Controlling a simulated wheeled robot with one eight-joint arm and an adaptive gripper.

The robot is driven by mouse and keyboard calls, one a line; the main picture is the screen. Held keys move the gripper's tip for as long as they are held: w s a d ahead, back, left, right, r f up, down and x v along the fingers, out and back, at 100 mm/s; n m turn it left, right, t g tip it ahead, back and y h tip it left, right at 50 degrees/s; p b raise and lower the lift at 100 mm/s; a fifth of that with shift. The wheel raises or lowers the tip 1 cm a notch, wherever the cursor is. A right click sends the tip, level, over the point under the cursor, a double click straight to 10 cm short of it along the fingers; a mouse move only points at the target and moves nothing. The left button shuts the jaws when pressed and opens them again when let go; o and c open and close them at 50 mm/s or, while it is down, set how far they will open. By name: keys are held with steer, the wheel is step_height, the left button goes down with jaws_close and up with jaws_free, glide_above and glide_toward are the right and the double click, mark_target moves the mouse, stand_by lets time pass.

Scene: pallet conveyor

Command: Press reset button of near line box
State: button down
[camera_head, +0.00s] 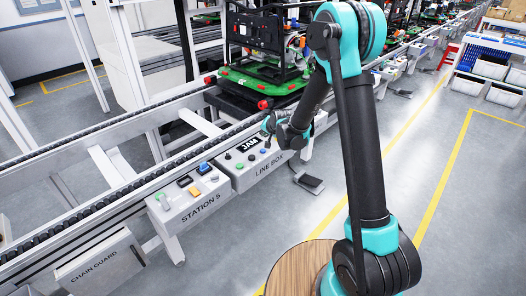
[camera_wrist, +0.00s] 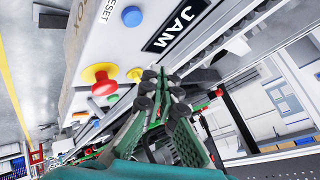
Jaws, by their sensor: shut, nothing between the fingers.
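The near line box (camera_head: 262,179) is a light grey panel marked LINE BOX, beside STATION 5 in the head view. Its JAM sign (camera_head: 250,144) stands at the back, with small green, black and blue buttons in front. In the wrist view a blue button (camera_wrist: 132,16) sits beside the word RESET, left of the black JAM sign (camera_wrist: 180,27). My gripper (camera_wrist: 155,82) is shut and empty, with its tips below the sign in that picture and apart from the blue button. In the head view my gripper (camera_head: 270,124) is by the box's far side.
The Station 5 box (camera_head: 200,209) stands left of the line box, with its own blue button (camera_head: 203,168). A pallet (camera_head: 262,84) with machinery sits on the conveyor behind. A red mushroom button (camera_wrist: 102,83) and yellow button (camera_wrist: 136,74) show near my fingers. Floor at right is open.

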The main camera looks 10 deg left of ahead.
mark_target(264, 151)
steer(key=shift+f, duration=3)
steer(key=shift+f, duration=0.1)
steer(key=shift+f, duration=0.3)
steer(key=shift+f, duration=0.55)
steer(key=shift+r, duration=0.95)
steer(key=shift+r, duration=0.1)
steer(key=shift+r, duration=2.45)
